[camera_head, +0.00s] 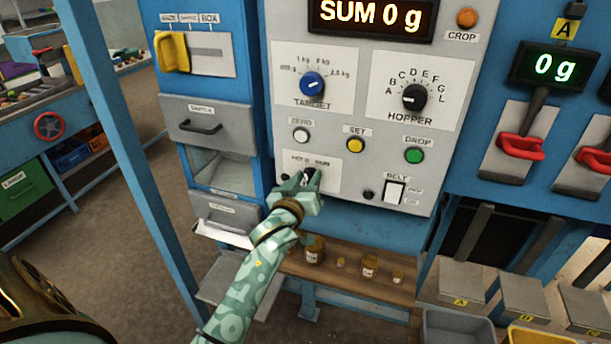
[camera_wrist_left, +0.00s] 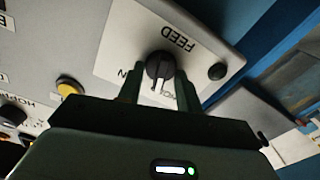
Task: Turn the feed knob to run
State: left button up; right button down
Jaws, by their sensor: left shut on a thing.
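The feed knob (camera_wrist_left: 159,64) is a small dark round knob on a white plate, with FEED upside down above it in the wrist view. Parts of the two position labels show below it, partly hidden by my gripper. A pale line on the knob points down in that view, between those labels; its exact setting is hard to tell. My left gripper (camera_wrist_left: 159,78) is shut on the knob, one finger on each side. In the head view my left gripper (camera_head: 307,179) reaches the panel's lower left and mostly covers the knob. My right gripper is not in view.
Near the knob are the white zero button (camera_head: 301,135), yellow set button (camera_head: 356,145), green drop button (camera_head: 414,155) and belt switch (camera_head: 394,192). The blue target knob (camera_head: 312,84) and black hopper knob (camera_head: 414,97) sit above. A wooden shelf (camera_head: 340,283) with small jars is below.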

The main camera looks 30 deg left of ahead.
pick_arm(q)
jog(key=shift+r+m+p, duration=0.2)
jog(key=shift+m+p, duration=0.35)
jog(key=shift+m, duration=0.35)
jog(key=m+p, duration=0.1)
jog(key=m, duration=0.1)
jog(key=shift+d+m, duration=0.1)
jog(key=shift+m, duration=0.3)
jog(key=m+p, duration=0.1)
jog(key=m, duration=0.2)
jog(key=shift+w+f, duration=0.1)
jog(key=shift+d+m, duration=0.1)
jog(key=shift+m, duration=0.8)
jog(key=o, duration=1)
jog(key=shift+w+f, duration=0.1)
jog(key=shift+f, duration=0.05)
